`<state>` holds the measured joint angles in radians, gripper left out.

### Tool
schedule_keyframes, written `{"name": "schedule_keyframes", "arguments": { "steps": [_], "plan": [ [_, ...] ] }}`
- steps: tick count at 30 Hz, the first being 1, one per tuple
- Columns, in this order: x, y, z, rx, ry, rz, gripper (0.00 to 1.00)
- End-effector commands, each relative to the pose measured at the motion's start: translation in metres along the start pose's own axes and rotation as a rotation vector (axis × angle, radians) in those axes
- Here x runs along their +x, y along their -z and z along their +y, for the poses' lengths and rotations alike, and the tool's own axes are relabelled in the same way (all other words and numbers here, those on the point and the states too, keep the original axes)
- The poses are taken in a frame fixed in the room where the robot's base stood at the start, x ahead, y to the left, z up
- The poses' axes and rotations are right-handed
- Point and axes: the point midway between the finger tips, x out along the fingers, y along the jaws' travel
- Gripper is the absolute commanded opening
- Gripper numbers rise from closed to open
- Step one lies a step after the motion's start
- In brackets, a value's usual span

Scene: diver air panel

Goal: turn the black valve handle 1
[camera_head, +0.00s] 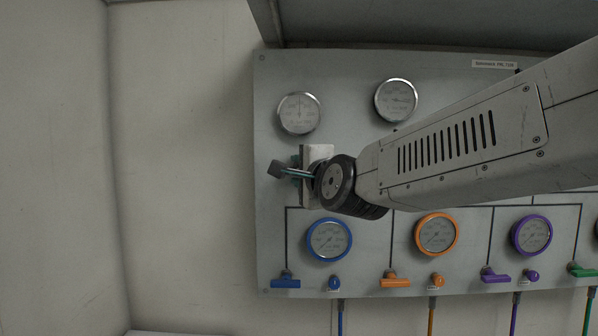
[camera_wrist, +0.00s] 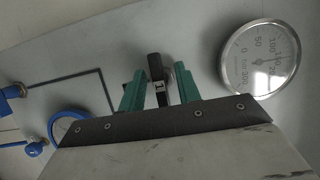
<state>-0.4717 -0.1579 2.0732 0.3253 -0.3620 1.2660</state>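The black valve handle (camera_head: 277,169) sticks out at the left part of the panel in the head view. In the wrist view the black handle (camera_wrist: 156,68) stands between the two green fingers of my gripper (camera_wrist: 159,86). A small gap shows between the handle and the right finger; the left finger is very close to it or touching. The fingers look open around the handle. In the head view my gripper (camera_head: 297,172) reaches the handle from the right, and my wrist hides part of the valve and the panel behind it.
The grey panel (camera_head: 268,110) carries a left chrome gauge (camera_head: 299,113), which is above the handle, and another chrome gauge (camera_head: 396,100). Below are a blue gauge (camera_head: 329,240), an orange gauge (camera_head: 436,234), a purple gauge (camera_head: 532,236) and coloured handles. The wall left of the panel is clear.

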Motion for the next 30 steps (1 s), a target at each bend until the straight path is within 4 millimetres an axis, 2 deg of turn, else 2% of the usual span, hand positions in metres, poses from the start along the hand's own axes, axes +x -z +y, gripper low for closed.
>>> {"name": "schedule_keyframes", "arguments": {
  "steps": [3,4,7,8,19,30],
  "plan": [
    [-0.0003,0.0000,-0.0001,0.000,0.000,0.000,0.33],
    [-0.0003,0.0000,-0.0002,0.000,0.000,0.000,0.30],
    [-0.0004,-0.0001,-0.0001,0.000,0.000,0.000,0.03],
    [-0.0004,-0.0002,-0.0001,0.000,0.000,0.000,0.00],
    [-0.0006,-0.0003,-0.0002,-0.030,-0.012,-0.001,0.00],
    [-0.0007,-0.0007,-0.0004,-0.197,-0.082,-0.002,0.00]
  ]
}}
